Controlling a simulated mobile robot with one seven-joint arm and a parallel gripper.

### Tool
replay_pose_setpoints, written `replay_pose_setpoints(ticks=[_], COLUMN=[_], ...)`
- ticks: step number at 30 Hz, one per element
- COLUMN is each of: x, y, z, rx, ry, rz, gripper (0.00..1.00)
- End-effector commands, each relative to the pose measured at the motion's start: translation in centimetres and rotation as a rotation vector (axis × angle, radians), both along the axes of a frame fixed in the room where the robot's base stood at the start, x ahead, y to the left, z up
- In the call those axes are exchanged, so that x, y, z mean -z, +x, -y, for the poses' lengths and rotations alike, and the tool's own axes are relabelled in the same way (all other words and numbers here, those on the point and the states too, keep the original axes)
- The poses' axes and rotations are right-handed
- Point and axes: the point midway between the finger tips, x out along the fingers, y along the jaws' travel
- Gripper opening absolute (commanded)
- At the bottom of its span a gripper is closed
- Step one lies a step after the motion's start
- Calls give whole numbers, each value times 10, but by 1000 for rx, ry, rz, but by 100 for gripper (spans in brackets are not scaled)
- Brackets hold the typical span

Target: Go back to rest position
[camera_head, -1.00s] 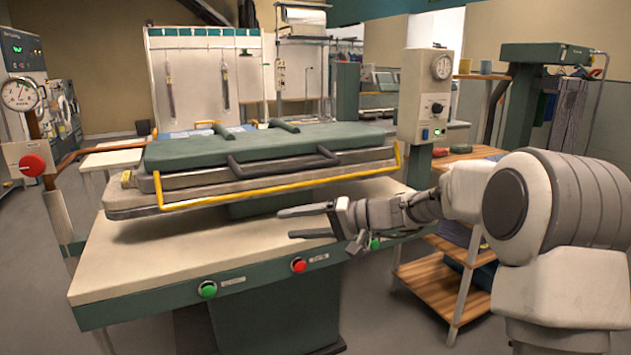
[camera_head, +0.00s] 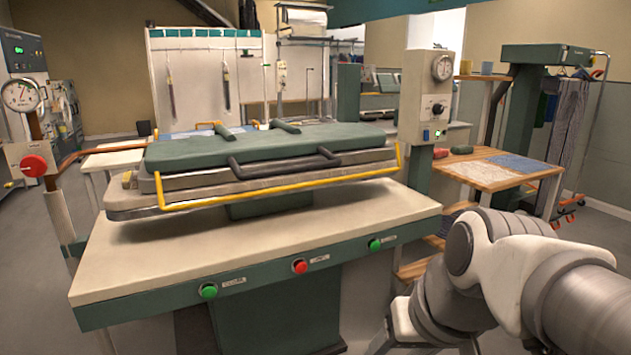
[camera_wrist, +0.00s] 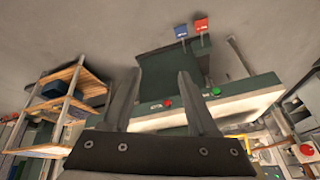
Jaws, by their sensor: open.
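My gripper (camera_wrist: 157,100) shows in the wrist view with its two dark fingers apart and nothing between them. In the head view my arm is folded at the lower right, and the gripper itself is out of the picture. The gripper is apart from the press and touches nothing that I can see.
A garment rail (camera_head: 548,52) stands at right.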

Motion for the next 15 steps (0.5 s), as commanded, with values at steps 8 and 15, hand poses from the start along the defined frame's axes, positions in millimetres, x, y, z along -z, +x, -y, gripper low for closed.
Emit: replay_pose_setpoints(ticks=[8, 15], x=[-7, -62], y=[-39, -38], z=[40, 39], rx=[66, 65], ry=[-138, -136], rz=[95, 90], gripper=[59, 59])
